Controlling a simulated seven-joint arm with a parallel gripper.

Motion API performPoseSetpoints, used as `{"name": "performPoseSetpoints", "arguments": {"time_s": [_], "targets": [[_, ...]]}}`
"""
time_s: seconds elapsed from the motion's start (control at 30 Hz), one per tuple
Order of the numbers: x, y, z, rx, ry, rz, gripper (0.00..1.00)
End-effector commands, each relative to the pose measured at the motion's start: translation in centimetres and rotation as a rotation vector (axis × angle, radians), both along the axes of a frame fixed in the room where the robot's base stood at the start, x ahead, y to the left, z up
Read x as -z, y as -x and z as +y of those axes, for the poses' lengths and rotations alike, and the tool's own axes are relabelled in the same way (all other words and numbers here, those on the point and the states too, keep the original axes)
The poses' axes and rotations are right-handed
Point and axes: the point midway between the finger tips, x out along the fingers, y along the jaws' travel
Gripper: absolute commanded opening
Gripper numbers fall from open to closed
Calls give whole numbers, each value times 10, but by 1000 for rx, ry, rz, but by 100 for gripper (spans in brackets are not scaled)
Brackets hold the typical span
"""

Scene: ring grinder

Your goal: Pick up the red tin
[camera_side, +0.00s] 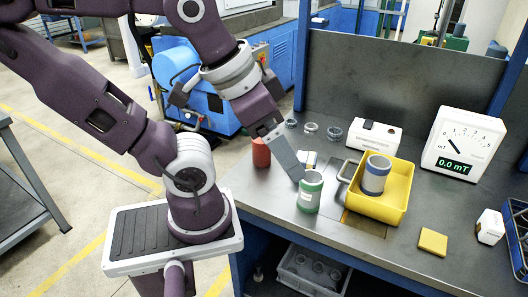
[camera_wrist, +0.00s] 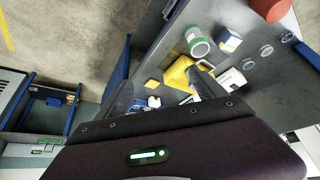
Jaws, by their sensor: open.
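The red tin (camera_side: 261,153) stands upright near the left edge of the grey bench, partly hidden behind my gripper in the side view. In the wrist view the red tin (camera_wrist: 268,6) is at the top right, cut off by the frame. My gripper (camera_side: 292,165) is open and empty, pointing down over the bench. It shows to the right of the red tin and close to the green tin (camera_side: 310,193). A finger of my gripper also shows in the wrist view (camera_wrist: 205,82). I cannot tell whether it touches the green tin.
A yellow tray (camera_side: 384,208) holds a grey-blue tin (camera_side: 376,174). Several rings (camera_side: 311,128) lie behind. A white meter (camera_side: 463,143) reads 0.0 mT, a white box (camera_side: 374,135) is at the back, and a yellow block (camera_side: 433,241) at the front. A dark panel (camera_side: 400,80) backs the bench.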

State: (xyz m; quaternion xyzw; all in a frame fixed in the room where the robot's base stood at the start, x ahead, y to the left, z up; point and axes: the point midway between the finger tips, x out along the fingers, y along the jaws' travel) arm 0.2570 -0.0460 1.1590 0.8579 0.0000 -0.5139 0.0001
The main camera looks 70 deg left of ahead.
Motion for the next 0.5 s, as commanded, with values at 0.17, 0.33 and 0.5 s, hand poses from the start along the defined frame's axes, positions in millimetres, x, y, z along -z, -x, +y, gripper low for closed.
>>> {"name": "performPoseSetpoints", "arguments": {"time_s": [0.17, 0.33, 0.5], "targets": [[0, 0, 0, 0, 0, 0, 80], [0, 0, 0, 0, 0, 0, 79], [4, -1, 5, 0, -23, 29, 79]]}}
